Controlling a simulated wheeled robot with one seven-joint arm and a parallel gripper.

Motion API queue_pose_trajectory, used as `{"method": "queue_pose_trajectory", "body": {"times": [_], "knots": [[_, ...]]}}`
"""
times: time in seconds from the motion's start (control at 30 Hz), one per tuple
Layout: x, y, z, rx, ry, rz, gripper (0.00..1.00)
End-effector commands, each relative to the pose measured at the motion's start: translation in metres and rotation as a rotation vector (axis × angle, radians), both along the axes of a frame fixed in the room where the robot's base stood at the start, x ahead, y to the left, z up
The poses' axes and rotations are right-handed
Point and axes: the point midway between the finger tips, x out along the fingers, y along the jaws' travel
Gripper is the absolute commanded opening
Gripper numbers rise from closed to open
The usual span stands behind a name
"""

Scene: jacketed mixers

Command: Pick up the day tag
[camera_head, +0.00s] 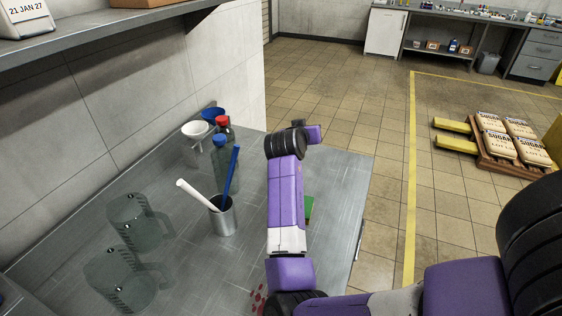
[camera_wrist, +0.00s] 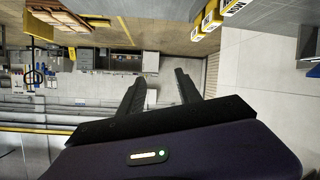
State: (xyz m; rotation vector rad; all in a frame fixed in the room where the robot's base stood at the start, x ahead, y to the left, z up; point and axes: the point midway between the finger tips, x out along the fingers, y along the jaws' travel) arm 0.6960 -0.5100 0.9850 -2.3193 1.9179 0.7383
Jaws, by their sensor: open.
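I cannot single out a day tag with certainty in either view. A white date block (camera_head: 27,17) reading "21 JAN 27" stands on the shelf at the top left of the head view. My gripper (camera_wrist: 160,92) is open in the wrist view, its two dark fingers apart with nothing between them. It is in the air, facing the far side of the room. In the head view my arm reaches over the bench, and the fingers cannot be made out. A small green item (camera_head: 309,207) on the bench is partly hidden behind my arm.
The steel bench (camera_head: 340,185) holds clear jugs (camera_head: 128,278), a metal cup (camera_head: 223,217) with white and blue tools, bottles (camera_head: 226,160) and funnels (camera_head: 195,131). A grey shelf (camera_head: 100,35) overhangs it. Sugar sacks (camera_head: 495,125) lie on a pallet at right. The tiled floor between is clear.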

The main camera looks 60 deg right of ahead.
Motion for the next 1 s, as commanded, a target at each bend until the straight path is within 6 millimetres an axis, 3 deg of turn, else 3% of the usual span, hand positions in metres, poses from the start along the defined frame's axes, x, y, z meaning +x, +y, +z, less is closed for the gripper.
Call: {"method": "queue_pose_trajectory", "body": {"times": [0.17, 0.3, 0.6, 1.0], "knots": [[0.016, 0.009, -0.018, 0.245, -0.076, -0.138, 0.41], [0.036, 0.032, -0.03, 0.434, -0.117, -0.204, 0.41], [0.067, 0.071, -0.038, 0.661, -0.149, -0.244, 0.41], [0.072, 0.056, -0.067, 0.676, -0.151, -0.245, 0.41]]}}
